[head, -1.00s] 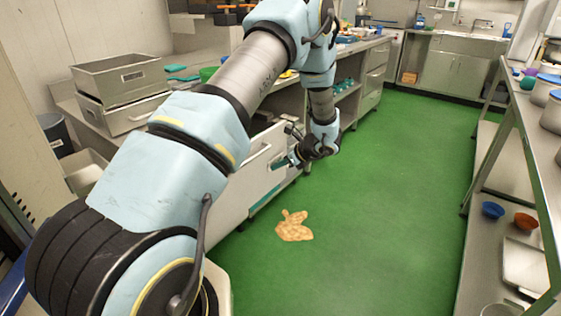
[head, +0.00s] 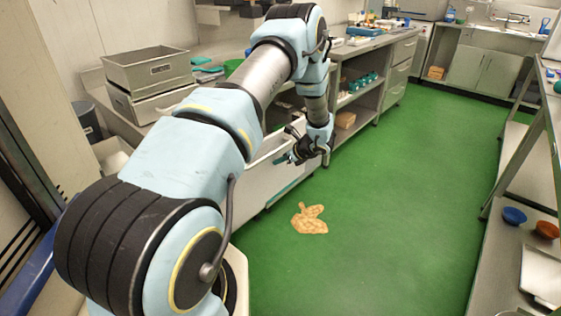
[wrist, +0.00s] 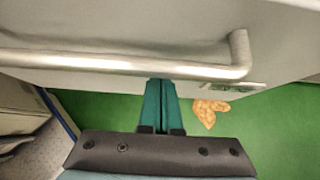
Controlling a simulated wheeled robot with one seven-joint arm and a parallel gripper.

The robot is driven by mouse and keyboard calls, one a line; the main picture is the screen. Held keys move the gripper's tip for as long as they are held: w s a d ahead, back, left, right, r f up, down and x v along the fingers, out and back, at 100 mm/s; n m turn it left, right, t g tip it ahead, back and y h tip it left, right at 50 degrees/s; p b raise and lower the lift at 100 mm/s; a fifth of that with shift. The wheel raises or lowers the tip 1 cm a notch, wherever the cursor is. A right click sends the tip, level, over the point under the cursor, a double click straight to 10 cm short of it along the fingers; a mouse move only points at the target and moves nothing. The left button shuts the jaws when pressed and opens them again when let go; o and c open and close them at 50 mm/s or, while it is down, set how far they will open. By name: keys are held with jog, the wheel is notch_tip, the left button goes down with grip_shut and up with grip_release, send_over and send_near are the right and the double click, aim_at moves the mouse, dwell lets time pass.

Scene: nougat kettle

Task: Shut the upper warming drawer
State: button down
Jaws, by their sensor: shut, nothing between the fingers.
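The upper warming drawer (head: 268,172) shows in the head view as a pale front panel standing out from the counter on the left. In the wrist view its grey front (wrist: 120,25) fills the top, with a metal bar handle (wrist: 120,65) across it and a small label by the handle's right end. My gripper (head: 282,161) is at the drawer front, its teal fingers (wrist: 160,86) shut together and empty. In the wrist view the fingertips reach the handle's lower edge; I cannot tell whether they touch it. My arm hides part of the drawer and counter.
A brown splotch-shaped item (head: 309,218) lies on the green floor (head: 400,210) before the drawer. Metal bins (head: 150,72) stand on the counter. A shelf rack with a blue bowl (head: 514,216) and an orange bowl (head: 547,230) is at right. The middle aisle is clear.

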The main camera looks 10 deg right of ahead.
jog(key=shift+w, duration=0.1)
jog(key=w+a+b, duration=0.6)
jog(key=w+a, duration=1.2)
jog(key=w, duration=0.1)
jog(key=shift+w+a, duration=0.35)
jog(key=shift+a, duration=0.05)
